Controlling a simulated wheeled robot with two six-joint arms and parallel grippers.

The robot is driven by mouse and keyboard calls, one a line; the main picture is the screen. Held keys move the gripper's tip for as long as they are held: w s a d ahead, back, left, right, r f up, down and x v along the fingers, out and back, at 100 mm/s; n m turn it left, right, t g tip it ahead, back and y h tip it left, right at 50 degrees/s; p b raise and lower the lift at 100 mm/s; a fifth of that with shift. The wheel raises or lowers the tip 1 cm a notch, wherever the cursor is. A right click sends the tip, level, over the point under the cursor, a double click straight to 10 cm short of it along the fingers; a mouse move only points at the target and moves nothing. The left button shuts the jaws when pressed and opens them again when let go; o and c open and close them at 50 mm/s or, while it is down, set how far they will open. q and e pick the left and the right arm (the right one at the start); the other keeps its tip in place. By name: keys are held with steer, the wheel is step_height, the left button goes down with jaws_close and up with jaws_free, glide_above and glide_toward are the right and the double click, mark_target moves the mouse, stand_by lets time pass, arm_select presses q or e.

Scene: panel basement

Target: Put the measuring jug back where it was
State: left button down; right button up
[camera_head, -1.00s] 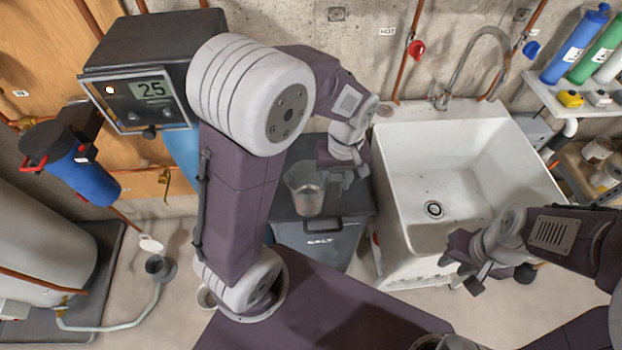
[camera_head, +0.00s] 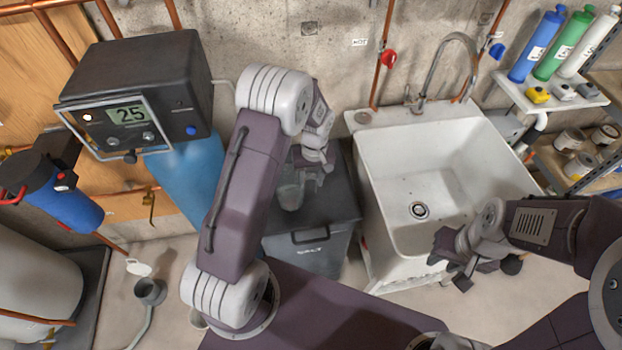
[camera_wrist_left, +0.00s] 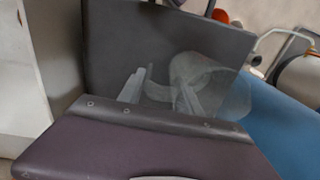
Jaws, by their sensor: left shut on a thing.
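The clear measuring jug (camera_head: 290,196) is at the dark lid of the salt bin (camera_head: 331,203), left of the sink. I cannot tell whether its base touches the lid. My left gripper (camera_head: 313,176) is at the jug's right side, shut on it. In the left wrist view the jug (camera_wrist_left: 208,82) looks see-through and tilted, with the left gripper's fingers (camera_wrist_left: 160,92) beside and over its near side; the exact grip is hard to see. My right gripper (camera_head: 452,270) hangs empty in front of the sink; its finger gap is unclear.
The white sink (camera_head: 375,190) with a tall tap stands right of the bin. A blue tank (camera_head: 188,180) under a grey control box (camera_head: 140,85) stands to the left. A shelf with bottles (camera_head: 548,104) is at the far right. Some bin lid is bare around the jug.

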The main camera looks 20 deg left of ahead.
arm_select(q)
steer(key=shift+f, duration=0.2)
steer(key=c, duration=0.8)
jaws_free()
steer(key=r, duration=1.2)
steer(key=shift+d+r, duration=0.15)
steer(key=shift+d, duration=0.2)
steer(key=s+f+m, duration=0.1)
steer(key=s+m, duration=0.1)
steer(key=s, duration=0.3)
steer(key=s+d+m+t, duration=0.1)
steer(key=s+m, duration=0.1)
steer(key=s, duration=0.3)
steer(key=s+f+m, duration=0.1)
steer(key=s+m, duration=0.1)
steer(key=s, duration=0.4)
steer(key=shift+d+f+h, duration=0.15)
steer(key=shift+f+h, duration=0.2)
steer(key=shift+h, duration=0.05)
